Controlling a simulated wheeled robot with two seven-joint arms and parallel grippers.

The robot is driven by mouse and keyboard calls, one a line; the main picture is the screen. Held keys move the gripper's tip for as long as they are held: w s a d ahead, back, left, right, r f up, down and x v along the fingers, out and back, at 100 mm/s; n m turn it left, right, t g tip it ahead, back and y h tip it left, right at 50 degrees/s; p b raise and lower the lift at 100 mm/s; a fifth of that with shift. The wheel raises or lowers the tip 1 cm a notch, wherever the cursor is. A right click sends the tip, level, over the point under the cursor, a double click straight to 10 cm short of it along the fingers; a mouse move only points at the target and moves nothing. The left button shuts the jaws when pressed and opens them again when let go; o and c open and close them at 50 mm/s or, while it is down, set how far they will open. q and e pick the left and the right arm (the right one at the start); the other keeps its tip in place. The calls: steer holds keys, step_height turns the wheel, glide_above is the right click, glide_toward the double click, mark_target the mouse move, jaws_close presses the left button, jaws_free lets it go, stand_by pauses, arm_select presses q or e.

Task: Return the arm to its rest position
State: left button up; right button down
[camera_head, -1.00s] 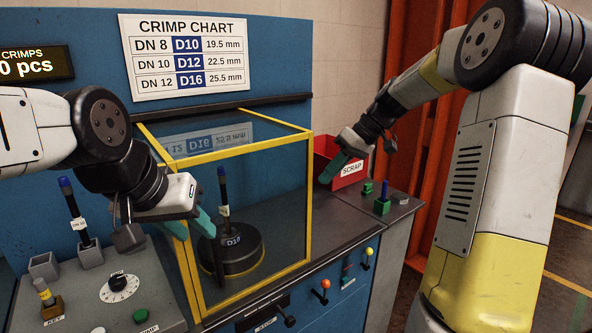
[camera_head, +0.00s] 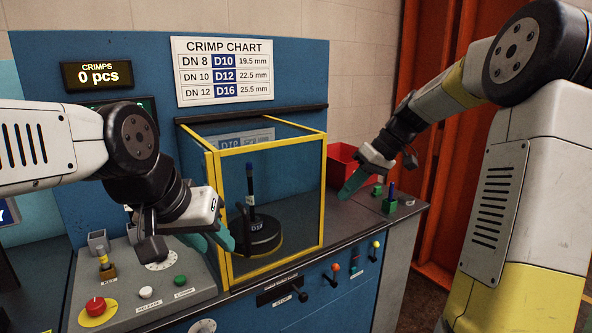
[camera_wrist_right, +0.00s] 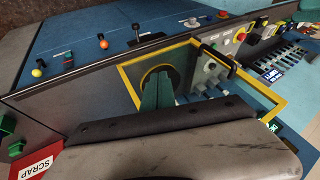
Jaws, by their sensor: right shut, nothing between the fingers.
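My right gripper (camera_head: 348,188) is shut and empty. It hangs in front of the red scrap bin (camera_head: 340,153), to the right of the yellow-framed guard. In the right wrist view its green fingers (camera_wrist_right: 157,92) lie together, with the guard's yellow frame (camera_wrist_right: 132,88) around them in the picture. My left gripper (camera_head: 228,238) is over the control panel, at the guard's front left post. Its green fingers are partly hidden by its own body and the post, so I cannot tell whether they are open.
Inside the guard (camera_head: 323,195) stands a black round die (camera_head: 262,238) with a dark upright rod. Small green blocks (camera_head: 389,205) are on the bench right of my right gripper. Levers (camera_head: 335,267) line the bench front. The control panel (camera_head: 135,312) has a red button (camera_head: 95,306).

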steer(key=s+d+r+m+t+h, duration=0.1)
steer(key=s+m+t+h, duration=0.3)
steer(key=s, duration=1.9)
steer(key=m+t, duration=0.1)
steer(key=m, duration=0.2)
steer(key=shift+s+d+r+h, duration=0.15)
steer(key=shift+s+r+h, duration=0.2)
steer(key=shift+h, duration=0.05)
